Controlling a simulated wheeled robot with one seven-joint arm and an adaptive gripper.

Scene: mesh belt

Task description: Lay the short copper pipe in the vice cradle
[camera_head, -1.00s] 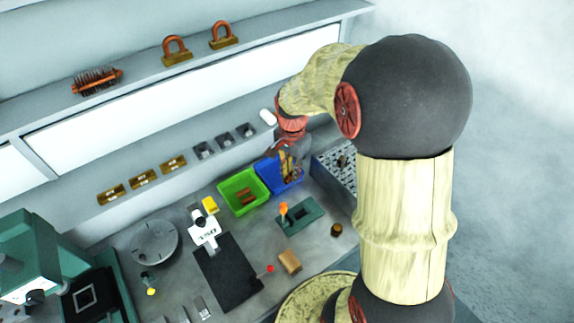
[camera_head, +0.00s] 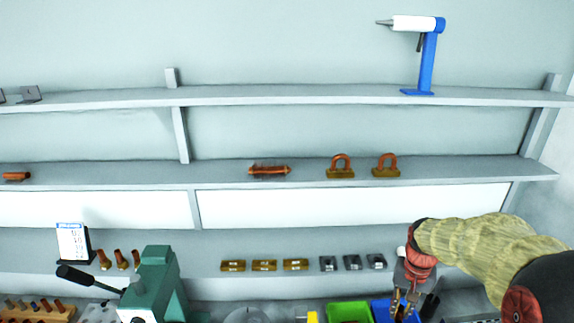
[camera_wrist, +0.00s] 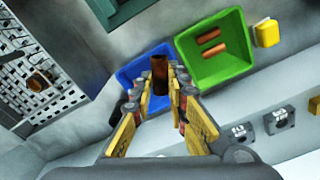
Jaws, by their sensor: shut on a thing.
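My gripper (camera_wrist: 162,85) is shut on a short copper pipe (camera_wrist: 160,72), which stands lengthwise between the fingertips. In the wrist view the pipe and fingers are over the blue bin (camera_wrist: 128,76); I cannot tell how high above its floor the pipe is. In the head view my gripper (camera_head: 405,300) is at the lower right, over the blue bin (camera_head: 379,308), and the pipe is hard to make out. I cannot identify the vice cradle with certainty; part of a dark green fixture (camera_wrist: 118,10) shows at the top of the wrist view.
A green bin (camera_wrist: 242,65) with two copper pieces (camera_wrist: 211,43) stands beside the blue bin. A yellow block (camera_wrist: 267,34) is beyond it. A perforated metal tray (camera_wrist: 62,95) lies left. A shelf edge (camera_head: 300,253) with brass blocks runs behind the bench.

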